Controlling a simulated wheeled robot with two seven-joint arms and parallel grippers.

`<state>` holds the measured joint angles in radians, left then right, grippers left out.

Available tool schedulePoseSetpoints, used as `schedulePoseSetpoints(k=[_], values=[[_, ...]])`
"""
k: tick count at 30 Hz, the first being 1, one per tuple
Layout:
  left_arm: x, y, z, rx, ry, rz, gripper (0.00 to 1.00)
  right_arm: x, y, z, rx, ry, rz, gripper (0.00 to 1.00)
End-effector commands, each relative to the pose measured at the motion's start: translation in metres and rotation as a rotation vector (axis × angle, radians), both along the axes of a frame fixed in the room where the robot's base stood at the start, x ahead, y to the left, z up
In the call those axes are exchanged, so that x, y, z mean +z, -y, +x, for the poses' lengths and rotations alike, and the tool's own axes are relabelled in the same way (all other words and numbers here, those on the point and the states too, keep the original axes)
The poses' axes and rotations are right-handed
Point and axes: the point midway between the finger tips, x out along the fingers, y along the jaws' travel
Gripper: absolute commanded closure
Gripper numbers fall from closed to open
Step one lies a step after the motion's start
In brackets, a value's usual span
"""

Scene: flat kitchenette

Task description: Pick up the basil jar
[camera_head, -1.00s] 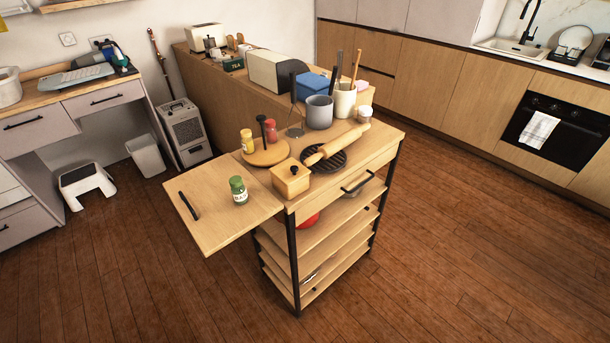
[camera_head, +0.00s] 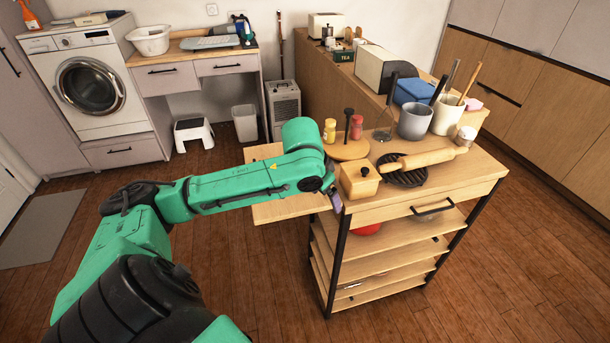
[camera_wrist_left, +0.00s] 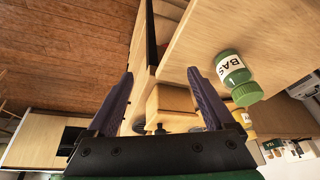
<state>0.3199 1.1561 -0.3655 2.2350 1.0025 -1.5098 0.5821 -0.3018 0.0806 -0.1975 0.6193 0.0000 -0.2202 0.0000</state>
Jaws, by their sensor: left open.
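The basil jar (camera_wrist_left: 236,78), green with a white label and green lid, shows in the left wrist view on the cart's side leaf (camera_wrist_left: 225,28). In the head view my left arm hides the jar and covers much of the leaf (camera_head: 285,210). My left gripper (camera_wrist_left: 160,76) is open and empty, with its two dark fingers apart. The jar is to the right of both fingers in the wrist view, not between them. In the head view only a small part of the left gripper (camera_head: 335,201) shows by the cart's corner. My right gripper is out of view.
A wooden box (camera_head: 357,184) stands at the cart top's near edge, beside the leaf. The floor left of the cart is open.

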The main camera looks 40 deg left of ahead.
Motion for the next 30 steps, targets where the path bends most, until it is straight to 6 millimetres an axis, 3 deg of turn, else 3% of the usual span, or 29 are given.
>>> schedulePoseSetpoints(k=[1,6,9,11,19,30], values=[[0.022,-0.023,0.005,0.066,0.009,0.016,0.13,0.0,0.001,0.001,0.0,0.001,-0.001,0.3],[0.084,-0.081,-0.001,0.306,0.019,-0.012,0.13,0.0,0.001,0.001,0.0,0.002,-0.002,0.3],[0.098,-0.097,-0.006,0.385,0.022,-0.037,0.13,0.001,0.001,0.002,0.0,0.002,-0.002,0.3],[0.094,-0.098,-0.004,0.397,0.02,-0.044,0.13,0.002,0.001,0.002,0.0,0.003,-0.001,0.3],[0.033,-0.102,0.021,0.393,0.019,-0.045,0.13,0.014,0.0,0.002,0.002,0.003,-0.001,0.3],[-0.021,-0.103,0.047,0.391,0.021,-0.043,0.13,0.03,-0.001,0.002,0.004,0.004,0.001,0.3]])
